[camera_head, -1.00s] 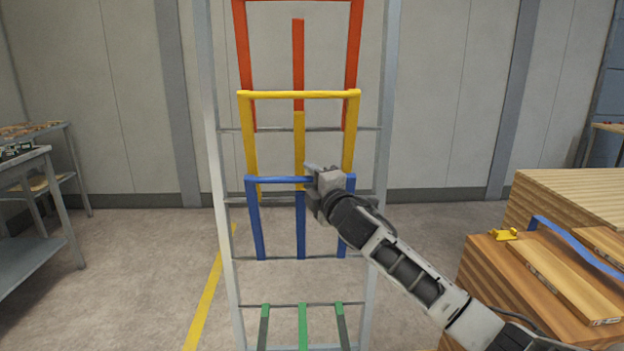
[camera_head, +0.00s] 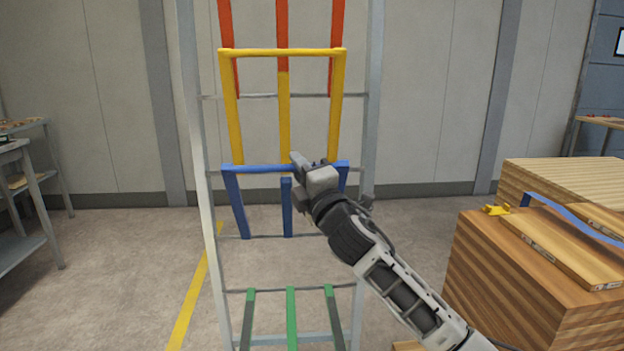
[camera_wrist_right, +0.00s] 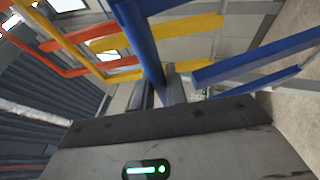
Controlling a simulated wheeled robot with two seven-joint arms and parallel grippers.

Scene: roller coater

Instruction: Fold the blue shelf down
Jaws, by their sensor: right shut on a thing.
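The blue shelf (camera_head: 236,205) is a blue frame on the rack, with a front bar, two side arms and a separate middle bar (camera_head: 287,208). Its front bar leans out from the rack toward me, and the side arms slope up from a grey rung. My right gripper (camera_head: 301,168) is shut on the front bar, right of its middle. In the right wrist view the blue bar (camera_wrist_right: 145,45) runs between the fingers (camera_wrist_right: 160,90). The gripper hides part of the right side arm. My left gripper is not in view.
Above are upright yellow (camera_head: 233,110) and red (camera_head: 282,30) frames; below are green bars (camera_head: 291,320). A stack of wooden blocks (camera_head: 520,290) stands at the right, near my arm. A grey table (camera_head: 25,200) is at the left. The floor before the rack looks clear.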

